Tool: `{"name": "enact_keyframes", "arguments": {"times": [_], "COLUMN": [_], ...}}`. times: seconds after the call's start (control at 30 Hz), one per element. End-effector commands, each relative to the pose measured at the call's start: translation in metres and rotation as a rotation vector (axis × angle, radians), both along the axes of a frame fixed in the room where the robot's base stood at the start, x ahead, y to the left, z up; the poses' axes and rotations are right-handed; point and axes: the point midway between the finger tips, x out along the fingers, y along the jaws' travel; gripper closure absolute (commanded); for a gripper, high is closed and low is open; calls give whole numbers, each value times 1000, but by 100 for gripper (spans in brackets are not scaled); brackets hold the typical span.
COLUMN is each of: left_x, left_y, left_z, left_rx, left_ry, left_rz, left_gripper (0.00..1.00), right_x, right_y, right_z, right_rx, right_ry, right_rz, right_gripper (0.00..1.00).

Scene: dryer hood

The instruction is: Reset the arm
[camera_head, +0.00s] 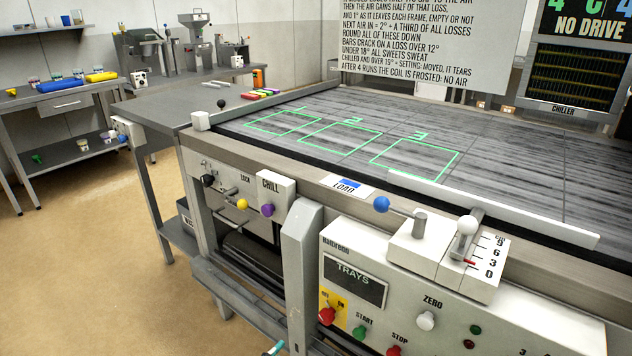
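A long white bar (540,222) lies across the near right part of the dark belt. A grey post with a white ball knob (467,225) stands beside it, over a scale marked 0, 3, 6, 9. A lever with a blue ball knob (381,204) points left from a white block (420,240) on the machine's front rail. Which of these the task calls the arm, I cannot tell.
The control panel (400,270) has red, green and white knobs. Green numbered frames (415,158) mark the belt. A CHILL box (275,195) sits at the front left. Shelves (70,150) stand at the back left, with open floor (80,270) before them.

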Motion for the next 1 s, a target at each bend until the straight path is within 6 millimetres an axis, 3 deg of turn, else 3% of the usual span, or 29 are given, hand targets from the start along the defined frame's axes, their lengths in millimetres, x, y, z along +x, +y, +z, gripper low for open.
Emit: {"name": "enact_keyframes", "arguments": {"times": [0.13,0.27,0.4,0.5,0.7,0.8,0.9,1.0], "left_x": [-22,-74,-155,-223,-347,-387,-408,-415], "left_y": [42,81,112,126,138,138,138,138], "left_z": [-74,-151,-216,-249,-281,-285,-287,-288], "left_rx": [-87,-178,-263,-310,-375,-389,-398,-400], "left_ry": [311,617,912,1101,1387,1469,1512,1526], "left_rz": [184,390,615,775,1048,1134,1181,1197], "left_gripper": [42,42,42,42,42,42,42,42], "right_x": [-7,-19,-38,-50,-71,-76,-76,-76], "right_y": [-1,-3,-5,-6,-3,0,2,2], "right_z": [25,41,56,66,81,84,86,86], "right_rx": [-3,-8,-13,-15,-14,-11,-9,-10], "right_ry": [18,47,85,107,148,159,161,160], "right_rz": [-1,-3,-5,-6,-10,-11,-11,-11], "right_gripper": [60,60,60,60,60,60,60,60]}}
